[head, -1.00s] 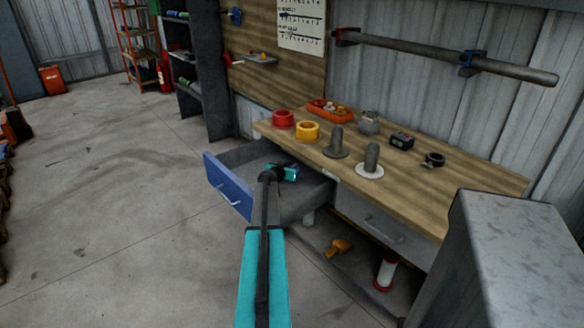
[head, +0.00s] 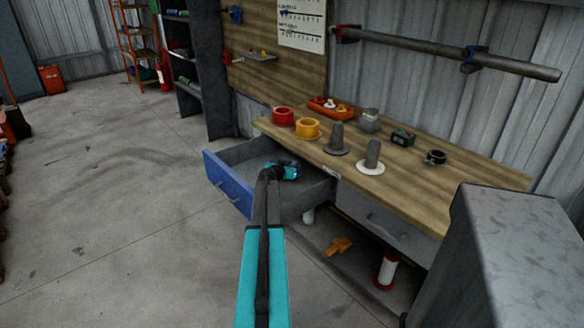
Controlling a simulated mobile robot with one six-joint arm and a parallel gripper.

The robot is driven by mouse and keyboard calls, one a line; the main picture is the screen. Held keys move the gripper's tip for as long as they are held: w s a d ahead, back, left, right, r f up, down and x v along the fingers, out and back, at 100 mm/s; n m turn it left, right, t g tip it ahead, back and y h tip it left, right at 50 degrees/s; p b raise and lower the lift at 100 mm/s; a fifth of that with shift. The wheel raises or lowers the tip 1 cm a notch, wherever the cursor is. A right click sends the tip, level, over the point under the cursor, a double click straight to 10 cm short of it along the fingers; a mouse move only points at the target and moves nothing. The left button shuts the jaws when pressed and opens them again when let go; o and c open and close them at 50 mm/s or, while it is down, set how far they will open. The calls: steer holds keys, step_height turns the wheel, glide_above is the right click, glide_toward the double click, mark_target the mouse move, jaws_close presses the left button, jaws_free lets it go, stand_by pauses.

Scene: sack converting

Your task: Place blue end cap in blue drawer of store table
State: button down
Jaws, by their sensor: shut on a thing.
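The store table (head: 462,192) has a wooden top. Its blue-fronted drawer (head: 227,185) is pulled open at the left end, with grey inner walls. My gripper (head: 292,171) is over the open drawer, near its right side. It is shut on a small blue thing, taken as the blue end cap, of which only a little shows at the gripper's tip; the gripper hides the rest. I cannot tell whether the cap touches the drawer floor.
On the tabletop are a red ring (head: 283,116), a yellow ring (head: 307,128), an orange tray (head: 331,109) and two grey posts (head: 337,139). A grey drawer (head: 385,214) to the right is shut. A grey metal block (head: 510,255) stands at front right.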

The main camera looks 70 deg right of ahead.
steer(key=shift+a+f+b, duration=0.1)
steer(key=shift+f+b, duration=0.15)
steer(key=shift+b, duration=0.05)
steer(key=c, duration=1.6)
jaws_free()
steer(key=shift+f, duration=0.15)
steer(key=shift+p, duration=0.35)
steer(key=shift+w+r+p, duration=0.1)
steer(key=shift+r+p, duration=0.5)
steer(key=shift+p, duration=0.3)
steer(key=shift+b+v, duration=0.8)
steer(key=shift+v, duration=2.95)
steer(key=shift+r, duration=0.25)
